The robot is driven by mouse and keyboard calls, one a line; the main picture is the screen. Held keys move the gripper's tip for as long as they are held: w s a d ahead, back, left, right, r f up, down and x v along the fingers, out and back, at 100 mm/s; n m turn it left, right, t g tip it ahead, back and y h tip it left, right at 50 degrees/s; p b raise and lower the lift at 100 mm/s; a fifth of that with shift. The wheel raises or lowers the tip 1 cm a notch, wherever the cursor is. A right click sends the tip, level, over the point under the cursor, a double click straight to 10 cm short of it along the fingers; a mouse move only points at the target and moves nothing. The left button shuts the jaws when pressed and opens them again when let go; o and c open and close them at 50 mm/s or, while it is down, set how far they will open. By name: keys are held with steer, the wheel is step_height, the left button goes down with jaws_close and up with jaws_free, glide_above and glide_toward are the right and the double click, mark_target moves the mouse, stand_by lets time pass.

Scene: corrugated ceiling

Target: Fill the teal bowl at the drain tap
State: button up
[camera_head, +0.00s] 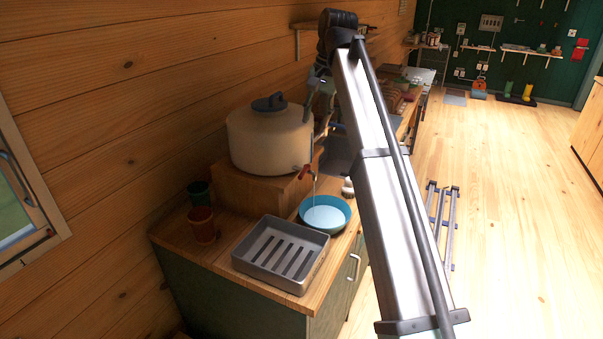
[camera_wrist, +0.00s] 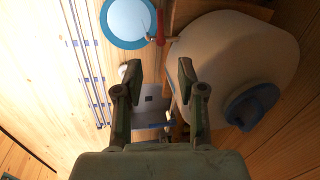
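The teal bowl (camera_head: 325,231) sits upright on the wooden counter, under the tap of a large cream vessel (camera_head: 262,140). A thin stream runs from the red-handled tap (camera_head: 304,172) down into the bowl, and pale liquid covers its inside. How deep the liquid is, I cannot tell. In the wrist view the bowl (camera_wrist: 126,46) is at the top, with the red tap handle (camera_wrist: 160,24) at its right edge. My gripper (camera_wrist: 160,66) is open and empty, its fingers apart. In the head view my gripper (camera_head: 320,118) hangs beside the vessel, above the tap and the bowl.
A grey slotted tray (camera_head: 248,262) lies in front of the bowl. Green and red cups (camera_head: 202,224) stand to the left by the wall. The vessel rests on a wooden block (camera_head: 255,188). More items line the counter behind. The floor at right is mostly clear.

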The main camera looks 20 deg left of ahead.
mark_target(303, 171)
steer(key=a+f, duration=0.1)
steer(key=f, duration=0.4)
steer(key=a+f, duration=0.1)
steer(key=f, duration=0.4)
steer(key=a+f+p, duration=0.1)
steer(key=f, duration=0.4)
steer(key=shift+a+f, duration=0.1)
steer(key=shift+f, duration=0.3)
jaws_close()
